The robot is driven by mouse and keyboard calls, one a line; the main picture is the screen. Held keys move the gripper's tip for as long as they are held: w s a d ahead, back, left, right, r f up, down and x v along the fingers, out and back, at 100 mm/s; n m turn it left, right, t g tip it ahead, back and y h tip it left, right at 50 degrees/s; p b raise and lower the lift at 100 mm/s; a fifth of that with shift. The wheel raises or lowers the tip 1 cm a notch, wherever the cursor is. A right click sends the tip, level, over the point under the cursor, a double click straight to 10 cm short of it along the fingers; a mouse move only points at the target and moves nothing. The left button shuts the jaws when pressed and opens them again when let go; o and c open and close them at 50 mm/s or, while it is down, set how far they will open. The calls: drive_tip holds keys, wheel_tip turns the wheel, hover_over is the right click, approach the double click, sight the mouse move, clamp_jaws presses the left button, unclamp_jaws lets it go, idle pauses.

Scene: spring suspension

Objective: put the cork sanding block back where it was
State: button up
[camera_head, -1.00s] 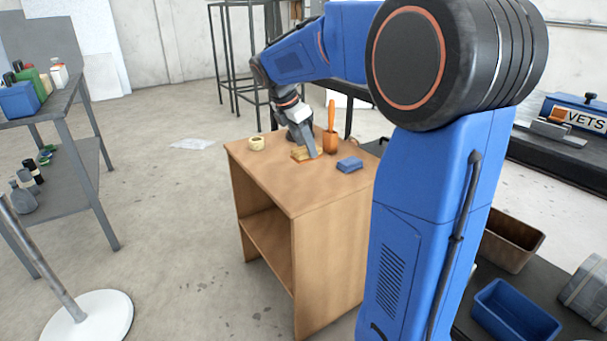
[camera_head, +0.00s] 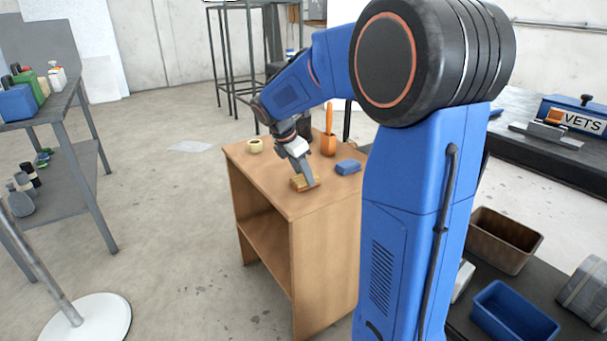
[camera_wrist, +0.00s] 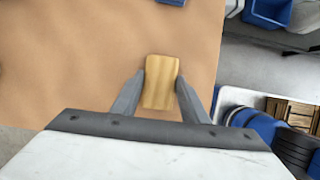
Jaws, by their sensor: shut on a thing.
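The cork sanding block (camera_head: 299,184) is a small yellow-tan block over the middle of the wooden cabinet top (camera_head: 282,200). My gripper (camera_head: 306,183) points down and is shut on it. In the wrist view, the block (camera_wrist: 160,82) sits between the two grey fingers of my gripper (camera_wrist: 160,84), one on each side. The block is at or just above the wooden top; I cannot tell whether it touches. In the head view, a finger hides part of the block.
A blue block (camera_head: 348,167) lies to the right on the cabinet top. An orange holder (camera_head: 328,146) with an upright handle stands behind it. A cream roll (camera_head: 254,146) sits at the back left. The front of the top is clear.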

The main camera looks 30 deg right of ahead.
drive_tip(key=shift+f, duration=0.1)
drive_tip(key=o, duration=1)
drive_tip(key=shift+o, duration=0.2)
drive_tip(key=v, duration=1.2)
drive_tip(key=s+a+f+m+t+y, duration=0.1)
drive_tip(key=s+a+f+m, duration=0.2)
drive_tip(key=s+m, duration=0.3)
drive_tip(key=s+a+f+m+t+y, duration=0.2)
drive_tip(key=s+a+f+m, duration=0.2)
drive_tip(key=s, duration=1)
drive_tip(key=s+a+f+m+t+y, duration=0.1)
drive_tip(key=s+a+f+m, duration=0.2)
drive_tip(key=s+m, duration=0.5)
drive_tip(key=shift+s+a+f+t+y, duration=0.2)
drive_tip(key=shift+s+f+t+y, duration=0.1)
drive_tip(key=shift+s+f, duration=0.6)
